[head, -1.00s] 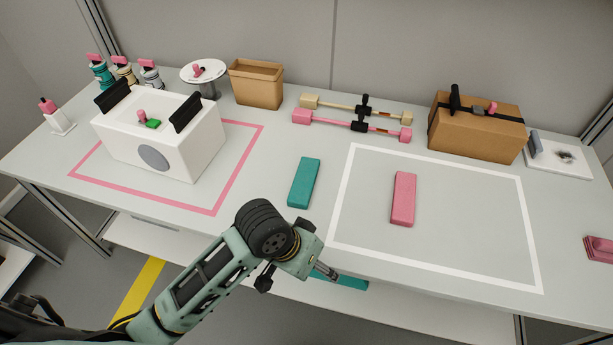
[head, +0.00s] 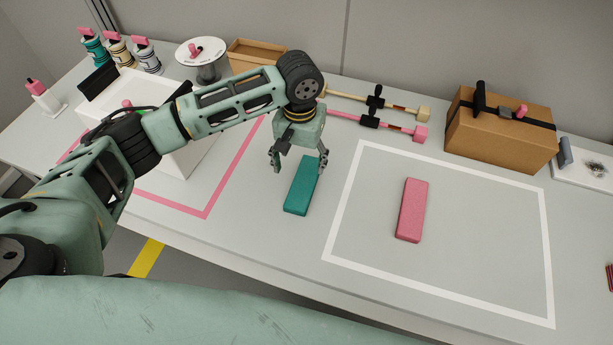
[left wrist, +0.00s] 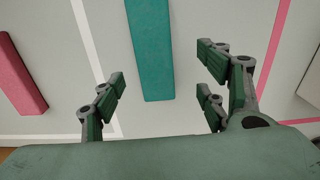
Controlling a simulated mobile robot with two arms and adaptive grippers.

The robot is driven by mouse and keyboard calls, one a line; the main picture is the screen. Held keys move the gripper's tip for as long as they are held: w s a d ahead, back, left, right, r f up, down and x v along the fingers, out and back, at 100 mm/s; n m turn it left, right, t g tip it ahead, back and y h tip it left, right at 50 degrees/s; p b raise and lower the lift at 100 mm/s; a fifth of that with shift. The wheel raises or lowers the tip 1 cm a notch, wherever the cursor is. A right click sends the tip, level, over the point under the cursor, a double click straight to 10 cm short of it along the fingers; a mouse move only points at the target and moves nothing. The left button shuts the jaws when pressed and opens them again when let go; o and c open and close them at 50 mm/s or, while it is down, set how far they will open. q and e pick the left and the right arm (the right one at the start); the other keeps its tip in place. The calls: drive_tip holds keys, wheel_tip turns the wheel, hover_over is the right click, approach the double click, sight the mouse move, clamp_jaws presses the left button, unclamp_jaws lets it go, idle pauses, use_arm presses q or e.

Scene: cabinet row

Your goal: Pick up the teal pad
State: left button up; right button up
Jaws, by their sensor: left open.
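The teal pad (head: 299,190) lies flat on the grey table, between the pink outlined area and the white outlined area. My left gripper (head: 299,168) is open and empty, above the far end of the teal pad in the head view, hiding part of that end. In the left wrist view the teal pad (left wrist: 150,52) lies beyond the open fingers (left wrist: 160,95), lined up with the gap between them and apart from them. My right gripper is not in view.
A pink pad (head: 411,210) lies inside the white outline (head: 450,303). A white box (head: 190,160) stands left, partly behind my arm. Pink and cream bars (head: 375,122) lie behind the gripper. A cardboard box (head: 500,130) stands at the back right.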

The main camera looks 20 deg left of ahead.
sight(304, 181)
use_arm(q)
drive_tip(key=shift+s+f, duration=0.2)
drive_tip(key=shift+f, duration=0.7)
drive_tip(key=f, duration=0.3)
drive_tip(key=d+f, duration=0.1)
drive_tip(key=f, duration=0.1)
drive_tip(key=shift+f+p, duration=0.2)
drive_tip(key=shift+p, duration=0.2)
drive_tip(key=shift+c, duration=0.2)
drive_tip(key=c, duration=1)
drive_tip(key=shift+r, duration=0.15)
